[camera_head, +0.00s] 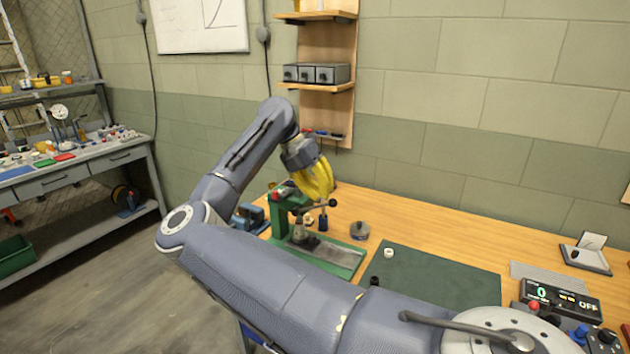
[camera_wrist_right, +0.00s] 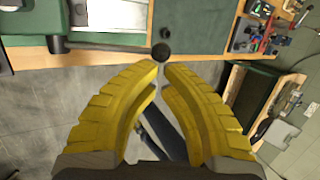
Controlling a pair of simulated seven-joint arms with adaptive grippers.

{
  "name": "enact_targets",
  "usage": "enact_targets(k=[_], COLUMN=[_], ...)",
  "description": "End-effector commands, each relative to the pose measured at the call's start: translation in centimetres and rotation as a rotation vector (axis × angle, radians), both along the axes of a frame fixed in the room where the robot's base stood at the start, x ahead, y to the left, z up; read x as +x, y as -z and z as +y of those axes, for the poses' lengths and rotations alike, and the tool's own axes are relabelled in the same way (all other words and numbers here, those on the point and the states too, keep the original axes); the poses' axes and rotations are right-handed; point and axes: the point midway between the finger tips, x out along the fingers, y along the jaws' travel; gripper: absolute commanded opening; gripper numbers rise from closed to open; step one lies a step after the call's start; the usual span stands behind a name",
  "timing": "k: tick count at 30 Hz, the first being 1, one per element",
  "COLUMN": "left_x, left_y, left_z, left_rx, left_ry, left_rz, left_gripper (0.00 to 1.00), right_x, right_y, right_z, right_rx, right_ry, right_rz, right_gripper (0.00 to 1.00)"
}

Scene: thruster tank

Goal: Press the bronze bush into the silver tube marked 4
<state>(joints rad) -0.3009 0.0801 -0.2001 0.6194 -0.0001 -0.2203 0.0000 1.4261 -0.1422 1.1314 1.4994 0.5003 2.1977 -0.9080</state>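A green lever press (camera_head: 279,216) stands on the bench, with a grey metallic piece (camera_head: 299,234) low at its front. I cannot tell whether this is the silver tube, and no mark 4 is readable. A small brass-coloured thing (camera_head: 309,220) shows beside the press; I cannot tell if it is the bronze bush. The press lever ends in a black knob (camera_head: 332,203), also in the wrist view (camera_wrist_right: 161,52). My left gripper is out of view.
A small pale ring (camera_head: 388,252) lies on the dark green mat (camera_head: 440,277). A round grey object (camera_head: 359,230) and a dark blue bottle-like item (camera_head: 323,221) stand near the press. A display reading OFF (camera_head: 562,300) is at right. My right arm hides the bench front.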

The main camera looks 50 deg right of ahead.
Motion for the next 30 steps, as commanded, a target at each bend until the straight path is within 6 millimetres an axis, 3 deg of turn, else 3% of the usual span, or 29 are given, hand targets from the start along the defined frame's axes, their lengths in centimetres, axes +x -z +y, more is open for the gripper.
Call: enact_targets(k=[6,21,30], left_x=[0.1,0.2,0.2], left_y=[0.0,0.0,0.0], left_z=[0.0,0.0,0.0], left_rx=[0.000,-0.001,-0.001], left_ry=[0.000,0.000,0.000], left_rz=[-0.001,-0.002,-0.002], left_gripper=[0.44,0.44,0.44], right_x=[-0.6,-0.8,-1.5], right_y=[1.3,1.7,3.1], right_z=[-0.5,-0.6,-0.9], right_rx=[0.000,0.000,0.000], right_ry=[0.000,0.000,0.001], right_rz=[0.001,-0.001,0.000], right_gripper=[0.00,0.00,0.00])
